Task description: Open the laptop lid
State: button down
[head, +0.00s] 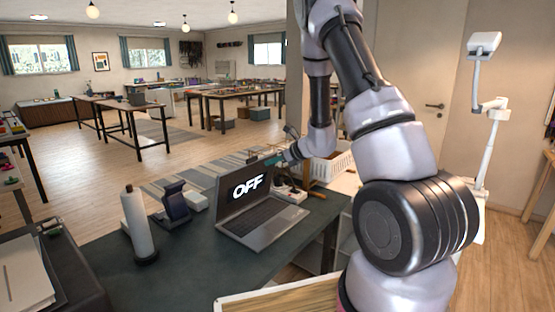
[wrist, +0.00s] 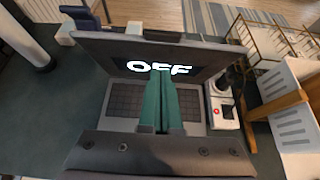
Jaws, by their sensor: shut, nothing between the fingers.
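The laptop (head: 265,232) stands on the dark table with its lid (head: 232,205) raised, leaning slightly back. The screen reads "OFF" in white. In the wrist view the raised lid (wrist: 112,60) spans the upper middle, with the keyboard (wrist: 122,101) below it. My gripper (wrist: 160,76) has its teal fingers together and empty, and they overlap the lower part of the screen in that view.
A white cylinder on a dark base (head: 138,225) and a dark blue stand (head: 175,203) are left of the laptop. A white unit with a red button (wrist: 224,113) sits close to its right. A white basket (head: 335,166) is beyond.

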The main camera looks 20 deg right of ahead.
jog(key=w+a, duration=0.2)
jog(key=w, duration=0.1)
jog(key=w+a, duration=0.1)
jog(key=shift+w+f, duration=0.2)
jog(key=shift+f, duration=0.15)
jog(key=shift+w+a+r, duration=0.15)
jog(key=shift+w+a, duration=0.15)
jog(key=shift+w, duration=0.1)
jog(key=w+a, duration=0.1)
jog(key=w+a+r, duration=0.1)
jog(key=w, duration=0.1)
jog(key=w+a, duration=0.1)
jog(key=w, duration=0.1)
jog(key=shift+w+a+r, duration=0.1)
jog(key=shift+a+r, duration=0.2)
